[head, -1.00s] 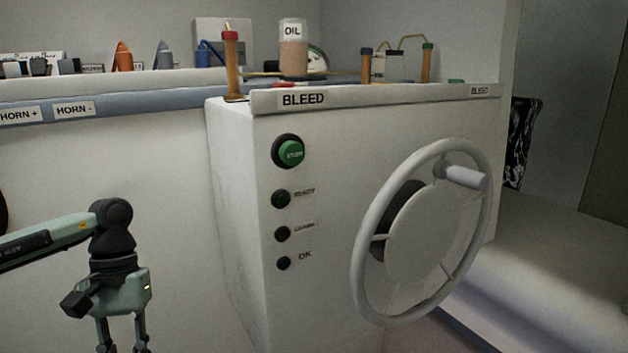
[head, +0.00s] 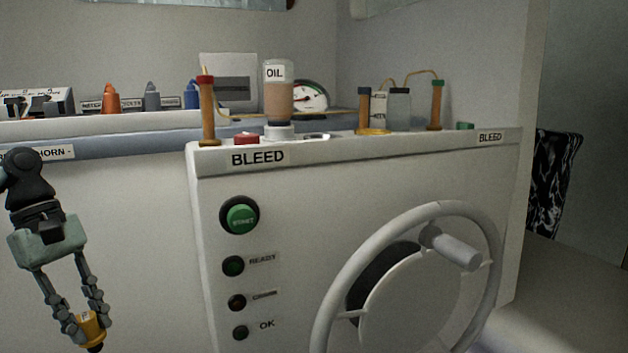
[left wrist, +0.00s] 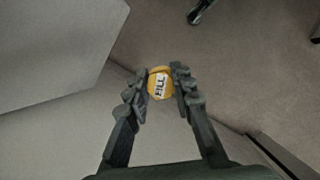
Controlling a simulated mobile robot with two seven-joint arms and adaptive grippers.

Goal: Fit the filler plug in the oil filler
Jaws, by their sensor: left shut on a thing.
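My left gripper (head: 82,318) is shut on a yellow filler plug (head: 90,328) and hangs fingers-down left of the bleed console, in front of the white wall. In the left wrist view the plug (left wrist: 159,84), marked FILL, sits between the two fingertips. The oil bottle (head: 278,95), labelled OIL and partly full of brown fluid, stands upright, neck down, on a pale collar (head: 278,131) on the console top. I cannot tell for sure which fitting is the oil filler; the console top is seen nearly edge-on. The right gripper is out of view.
The white console (head: 300,200) has a green START button (head: 242,218) and a grey wheel (head: 420,300) on its front.

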